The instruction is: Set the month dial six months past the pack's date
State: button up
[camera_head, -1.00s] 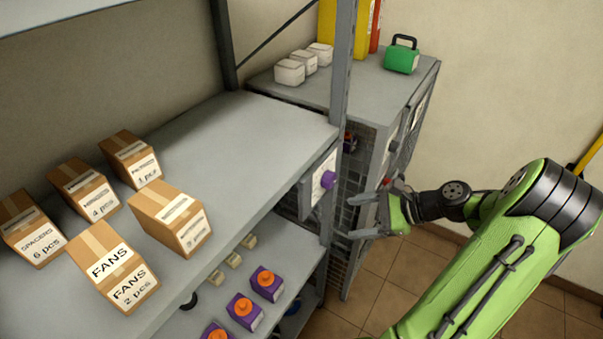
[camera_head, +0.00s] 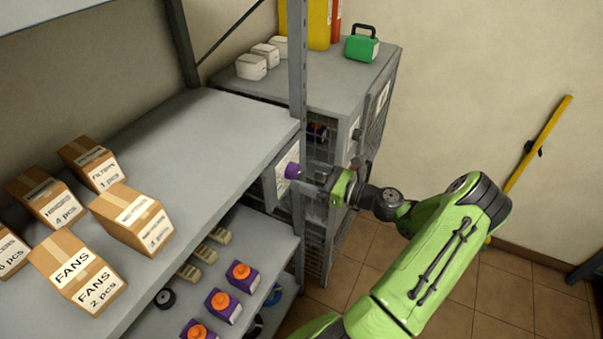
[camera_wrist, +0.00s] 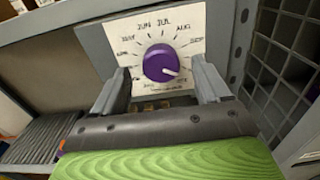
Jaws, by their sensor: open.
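The month dial is a purple knob (camera_wrist: 160,63) on a white plate (camera_wrist: 197,22) with month names around it. JUN, JUL and AUG read near the top; the lower names are blurred or partly hidden. A white mark on the knob points to the lower right. In the head view the knob (camera_head: 292,171) sits on the shelf end. My gripper (camera_head: 314,178) is open in front of the dial. In the wrist view its fingers (camera_wrist: 160,72) stand left and right of the knob, apart from it. No pack date is readable.
Purple boxes with orange tops (camera_head: 222,305) stand on the lower shelf. Cardboard boxes (camera_head: 75,271) are on the upper shelf. A mesh cabinet (camera_head: 372,120) stands behind the dial, with a green case (camera_head: 361,46) on top.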

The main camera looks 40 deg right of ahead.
jog(key=shift+x, duration=1.05)
jog(key=c, duration=1)
jog(key=shift+c, duration=0.2)
jog(key=shift+n, duration=0.4)
jog(key=n, duration=0.4)
jog(key=shift+a+f+n, duration=0.1)
jog(key=shift+n, duration=0.2)
jog(key=shift+s+a+n+b, duration=0.1)
jog(key=shift+n+b, duration=1)
jog(key=shift+n, duration=1.5)
